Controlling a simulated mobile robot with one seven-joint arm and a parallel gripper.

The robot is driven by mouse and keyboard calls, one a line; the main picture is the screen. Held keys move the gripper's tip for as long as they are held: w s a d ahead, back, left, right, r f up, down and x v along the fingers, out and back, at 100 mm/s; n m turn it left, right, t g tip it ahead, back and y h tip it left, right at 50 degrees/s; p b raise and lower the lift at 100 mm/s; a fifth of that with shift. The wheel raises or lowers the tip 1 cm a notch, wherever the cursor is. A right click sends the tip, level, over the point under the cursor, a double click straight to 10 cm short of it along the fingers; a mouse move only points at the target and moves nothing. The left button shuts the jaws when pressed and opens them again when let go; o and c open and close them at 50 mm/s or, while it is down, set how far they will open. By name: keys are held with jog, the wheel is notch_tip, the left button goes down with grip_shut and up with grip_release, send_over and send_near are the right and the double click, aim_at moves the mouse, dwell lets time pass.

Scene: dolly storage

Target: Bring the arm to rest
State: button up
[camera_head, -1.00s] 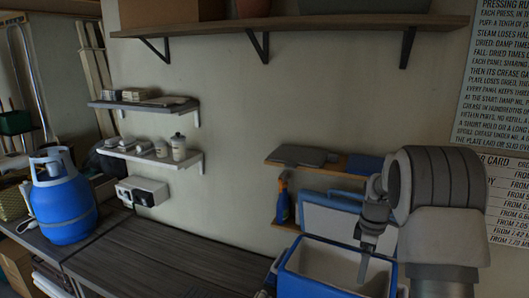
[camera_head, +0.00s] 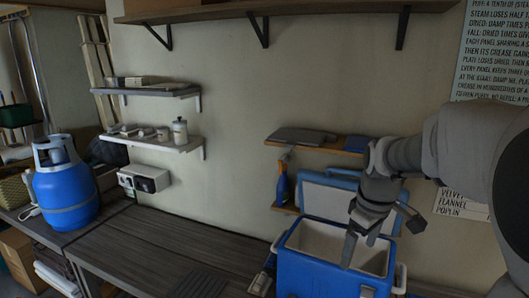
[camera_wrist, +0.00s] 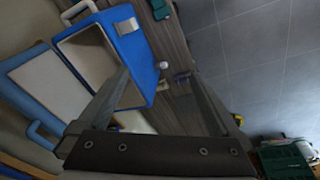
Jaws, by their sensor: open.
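My gripper (camera_head: 380,236) is at the right of the head view, in front of and above the open blue cooler (camera_head: 318,275). Its two fingers are spread, with nothing between them. In the wrist view my gripper (camera_wrist: 160,76) also shows two parted fingers and an empty gap. The cooler (camera_wrist: 145,72) lies beyond the fingers there, with its lid (camera_wrist: 38,82) swung open. My arm covers part of the cooler's right side in the head view.
A blue gas cylinder (camera_head: 66,190) stands at the left. The dark worktop (camera_head: 160,245) between it and the cooler is mostly clear. Wall shelves (camera_head: 290,22) run above. A green crate (camera_wrist: 284,160) shows on the floor side.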

jog(key=s+a+f+m+t+b, duration=0.1)
jog(key=s+a+m+b, duration=0.1)
jog(key=s, duration=0.4)
jog(key=s+a+f+m+t+b, duration=0.1)
jog(key=s+a+f+m+b, duration=0.1)
jog(key=s, duration=0.5)
jog(key=s+a+f+m+t+b, duration=0.1)
jog(key=s+a+f+m+b, duration=0.1)
jog(key=s, duration=0.4)
jog(key=shift+s+m+b, duration=0.4)
jog(key=shift+m+b, duration=0.3)
jog(key=shift+b, duration=0.25)
jog(key=shift+a, duration=0.1)
